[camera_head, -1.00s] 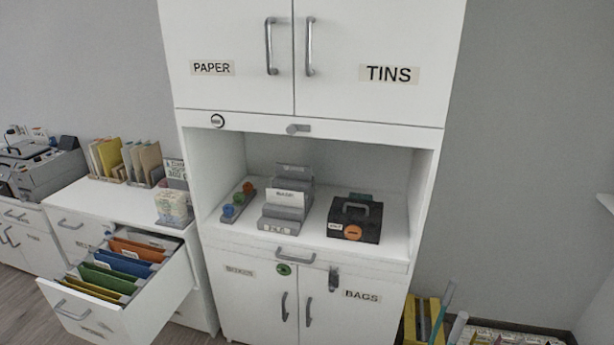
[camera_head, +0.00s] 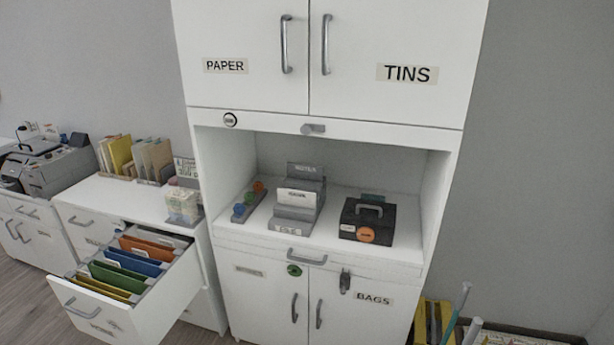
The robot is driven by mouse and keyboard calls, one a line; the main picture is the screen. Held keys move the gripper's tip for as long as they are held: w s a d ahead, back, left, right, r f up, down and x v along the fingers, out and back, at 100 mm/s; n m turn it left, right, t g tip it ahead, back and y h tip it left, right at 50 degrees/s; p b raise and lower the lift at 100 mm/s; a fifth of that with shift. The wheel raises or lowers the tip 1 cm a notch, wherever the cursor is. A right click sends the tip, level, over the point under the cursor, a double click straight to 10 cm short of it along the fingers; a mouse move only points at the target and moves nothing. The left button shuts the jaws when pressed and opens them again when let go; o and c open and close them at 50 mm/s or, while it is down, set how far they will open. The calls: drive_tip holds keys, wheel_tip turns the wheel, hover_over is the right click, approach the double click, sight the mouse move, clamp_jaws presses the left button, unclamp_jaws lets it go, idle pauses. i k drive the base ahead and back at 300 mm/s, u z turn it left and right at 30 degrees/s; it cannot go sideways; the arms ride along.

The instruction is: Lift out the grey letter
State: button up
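I cannot make out a separate grey letter for certain. A stepped grey letter rack (camera_head: 296,212) stands on the open shelf of the white cabinet, with a white labelled card (camera_head: 297,197) in its middle tier and a darker grey labelled piece (camera_head: 302,172) upright at its back. An open white drawer (camera_head: 125,325) at lower left holds upright orange, blue, green and yellow folders, with a pale grey area (camera_head: 172,240) behind the orange one. My gripper is not in view.
A black box with a handle (camera_head: 367,220) stands right of the rack, and a strip with coloured knobs (camera_head: 250,200) left of it. The cabinet doors above (camera_head: 245,45) are shut. The open drawer juts out at left. A yellow bin (camera_head: 432,318) stands at lower right.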

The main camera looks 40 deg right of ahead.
sight(305, 171)
drive_tip(key=u, duration=0.15)
drive_tip(key=i, duration=1)
drive_tip(key=u, duration=0.4)
